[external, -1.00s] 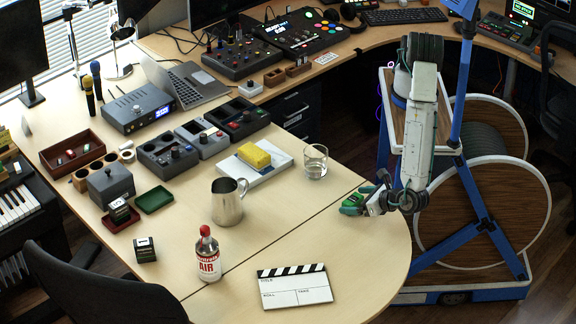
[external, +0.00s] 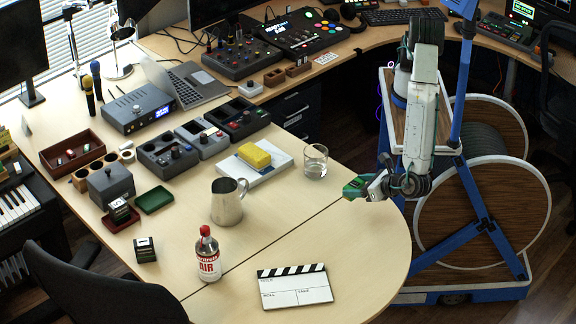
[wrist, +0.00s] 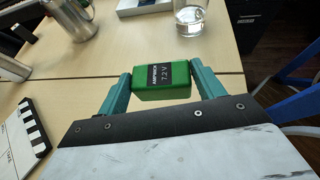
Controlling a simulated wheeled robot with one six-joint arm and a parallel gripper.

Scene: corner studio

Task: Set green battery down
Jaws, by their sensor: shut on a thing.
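The green battery (wrist: 162,80), a block with a black label reading 7.2 V, is held between the two teal fingers of my gripper (wrist: 157,84) in the wrist view. In the external view the battery (external: 354,187) and my gripper (external: 366,186) are at the right edge of the wooden table (external: 300,225). The gripper is shut on the battery. The battery appears to be above the tabletop; the exact gap cannot be told.
A glass (external: 315,162) stands behind the battery, and a metal pitcher (external: 228,202) stands to its left. A clapperboard (external: 294,287) lies near the front, and an air bottle (external: 207,254) stands left of it. The tabletop between pitcher and clapperboard is clear.

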